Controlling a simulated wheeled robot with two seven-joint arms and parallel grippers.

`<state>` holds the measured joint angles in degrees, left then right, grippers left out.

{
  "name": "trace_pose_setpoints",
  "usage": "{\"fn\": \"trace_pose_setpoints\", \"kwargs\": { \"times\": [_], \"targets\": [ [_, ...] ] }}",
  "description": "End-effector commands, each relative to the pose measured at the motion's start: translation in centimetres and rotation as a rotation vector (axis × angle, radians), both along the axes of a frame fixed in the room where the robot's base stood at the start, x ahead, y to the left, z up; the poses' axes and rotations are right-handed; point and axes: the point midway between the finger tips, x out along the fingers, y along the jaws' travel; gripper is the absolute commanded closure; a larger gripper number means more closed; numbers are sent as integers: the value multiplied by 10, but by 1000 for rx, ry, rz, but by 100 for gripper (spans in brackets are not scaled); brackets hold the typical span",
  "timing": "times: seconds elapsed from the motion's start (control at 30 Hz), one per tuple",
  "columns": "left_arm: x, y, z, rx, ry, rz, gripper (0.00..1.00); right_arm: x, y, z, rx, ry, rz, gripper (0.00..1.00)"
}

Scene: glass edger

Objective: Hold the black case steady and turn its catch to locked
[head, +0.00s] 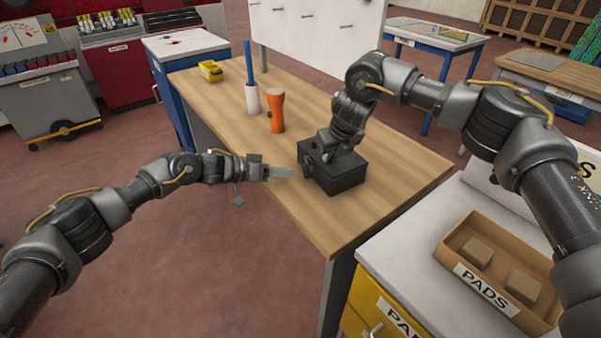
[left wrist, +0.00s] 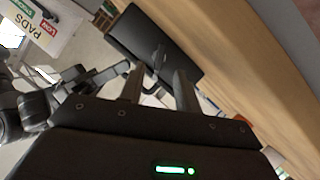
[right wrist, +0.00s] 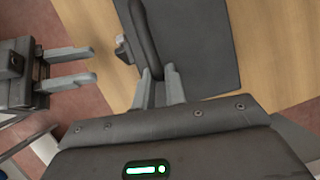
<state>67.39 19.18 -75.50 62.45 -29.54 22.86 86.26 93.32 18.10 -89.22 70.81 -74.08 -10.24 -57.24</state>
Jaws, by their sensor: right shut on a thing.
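The black case (head: 347,180) sits on the wooden workbench near its front edge. My right gripper (head: 322,150) comes down on it from above and is shut on its handle, which shows in the right wrist view (right wrist: 143,30). A small grey catch (right wrist: 122,49) sticks out from the side of the case that faces my left gripper. My left gripper (head: 280,172) is open and empty, level with that side and a little apart from it. In the left wrist view the catch (left wrist: 158,56) lies between and beyond the open fingers. I cannot tell the catch's exact setting.
A tray of pads (head: 462,268) stands at the lower right. Open floor lies below my left arm.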

Motion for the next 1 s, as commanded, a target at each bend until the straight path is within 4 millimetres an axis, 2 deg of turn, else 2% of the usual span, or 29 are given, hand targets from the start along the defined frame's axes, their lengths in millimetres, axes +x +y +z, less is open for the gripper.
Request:
{"fn": "trace_pose_setpoints", "kwargs": {
  "times": [0.1,0.3,0.47,0.77,1.0],
  "targets": [
    [5,-23,-8,0,1,-1,67,0,-1,-1,0,2,-1,100],
    [12,-48,-17,1,0,0,67,0,-1,-1,-1,2,-1,100],
    [15,-57,-20,0,-2,-1,67,0,-1,-1,-1,2,-2,100],
    [15,-58,-21,0,-1,0,67,0,-1,-1,-1,2,-2,100],
    [15,-58,-21,0,-1,0,99,0,-1,-1,-1,2,-2,100]
  ]
}}
